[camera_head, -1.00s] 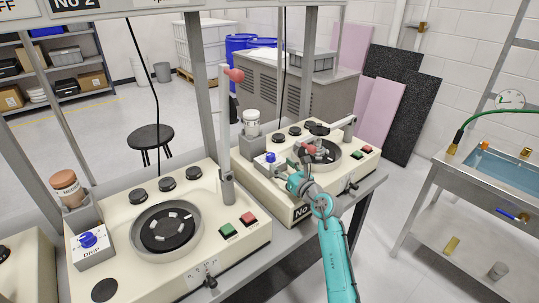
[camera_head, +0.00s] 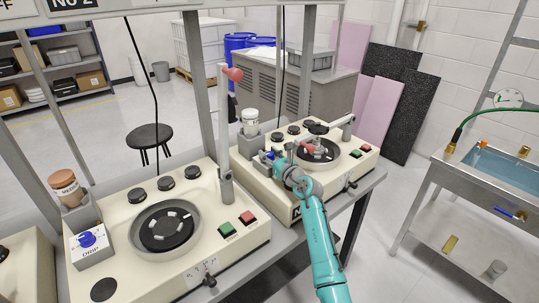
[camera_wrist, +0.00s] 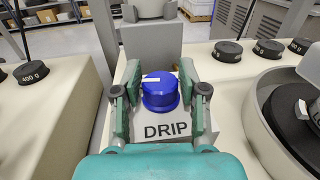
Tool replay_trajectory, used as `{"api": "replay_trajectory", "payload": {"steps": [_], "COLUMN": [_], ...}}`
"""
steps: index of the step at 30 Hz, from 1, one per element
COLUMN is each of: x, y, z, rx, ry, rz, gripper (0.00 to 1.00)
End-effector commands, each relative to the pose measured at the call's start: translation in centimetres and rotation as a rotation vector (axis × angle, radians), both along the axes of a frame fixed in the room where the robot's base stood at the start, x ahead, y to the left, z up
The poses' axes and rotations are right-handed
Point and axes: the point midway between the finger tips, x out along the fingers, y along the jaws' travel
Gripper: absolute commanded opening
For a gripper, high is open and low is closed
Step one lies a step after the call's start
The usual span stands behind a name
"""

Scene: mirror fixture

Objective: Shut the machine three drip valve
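The blue drip valve knob (camera_wrist: 160,92) sits on a pale box marked DRIP (camera_wrist: 166,131) on the right-hand machine. A short white mark on the knob's top points to the left in the wrist view. My gripper (camera_wrist: 161,90) is open, with one finger on each side of the knob and a visible gap on both sides. In the head view, my gripper (camera_head: 279,160) is at that machine's drip box and partly hides the knob. The machine's number label is mostly hidden behind my arm.
A white-lidded jar (camera_head: 250,120) stands behind the knob. Another machine with its own blue knob (camera_head: 87,240) is at the left. A metal sink (camera_head: 470,185) is far right.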

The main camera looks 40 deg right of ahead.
Motion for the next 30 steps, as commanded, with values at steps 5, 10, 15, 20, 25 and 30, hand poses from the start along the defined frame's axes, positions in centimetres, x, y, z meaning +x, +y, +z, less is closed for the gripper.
{"api": "replay_trajectory", "payload": {"steps": [5, 10, 15, 20, 25, 30], "x": [-0.01, 0.01, 0.05, -0.02, -0.04, -0.04], "y": [-0.01, -0.10, -0.21, -0.12, -0.05, -0.04], "z": [0.00, -0.03, -0.10, -0.03, -0.03, -0.02], "rx": [0.000, 0.000, 0.003, 0.001, 0.000, 0.000], "ry": [0.000, 0.003, 0.006, 0.001, 0.001, 0.000], "rz": [0.000, 0.015, 0.079, 0.123, 0.133, 0.132], "gripper": [0.00, 0.00, 0.00, 0.00, 0.00, 0.36]}}
